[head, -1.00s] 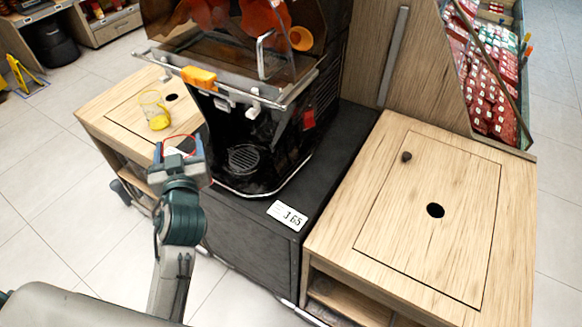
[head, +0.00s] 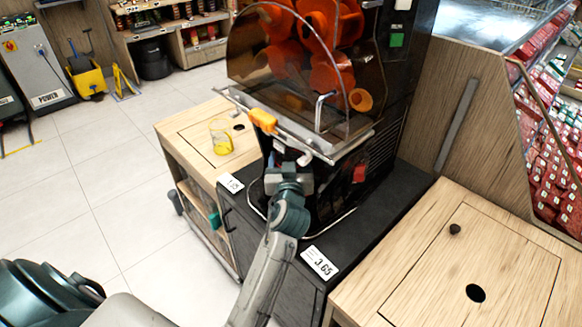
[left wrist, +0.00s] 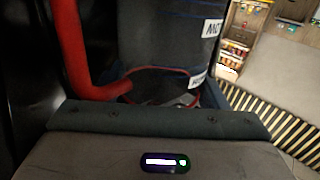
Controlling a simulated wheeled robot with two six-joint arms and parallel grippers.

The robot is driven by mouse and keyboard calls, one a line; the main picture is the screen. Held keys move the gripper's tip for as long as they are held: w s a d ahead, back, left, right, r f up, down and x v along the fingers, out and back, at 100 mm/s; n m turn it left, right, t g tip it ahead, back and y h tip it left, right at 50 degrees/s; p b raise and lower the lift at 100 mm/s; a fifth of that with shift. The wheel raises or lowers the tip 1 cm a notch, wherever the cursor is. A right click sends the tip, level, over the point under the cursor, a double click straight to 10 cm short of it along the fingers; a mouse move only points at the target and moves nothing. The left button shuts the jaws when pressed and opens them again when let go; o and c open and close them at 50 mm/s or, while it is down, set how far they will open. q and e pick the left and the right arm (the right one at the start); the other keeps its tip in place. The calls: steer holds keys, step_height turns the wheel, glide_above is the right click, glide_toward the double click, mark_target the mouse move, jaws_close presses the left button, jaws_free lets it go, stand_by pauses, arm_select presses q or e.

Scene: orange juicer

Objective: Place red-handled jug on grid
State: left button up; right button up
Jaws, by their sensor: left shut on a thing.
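My left gripper (head: 289,172) is at the front of the juicer, below its front bar and over the base area. It is shut on the red-handled jug, whose thick red handle (left wrist: 75,45) shows at the left of the left wrist view. A thin red rim shows beside the handle there. In the head view the jug is hidden behind my gripper and wrist. The juicer (head: 330,75) is black with orange parts behind a tinted cover. Its drip grid is hidden behind my left arm. My right gripper is not in view.
A clear jug with yellow contents (head: 221,140) stands on the left wooden counter (head: 187,124). A yellow-orange handle (head: 262,120) sticks out from the juicer's front bar (head: 330,147). The right wooden counter (head: 420,275) is mostly clear.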

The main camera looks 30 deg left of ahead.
arm_select(q)
steer(key=shift+w+f, duration=0.15)
steer(key=shift+w, duration=0.1)
steer(key=shift+f, duration=1.65)
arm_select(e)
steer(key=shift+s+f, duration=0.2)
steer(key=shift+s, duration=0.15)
arm_select(q)
steer(key=shift+d, duration=0.1)
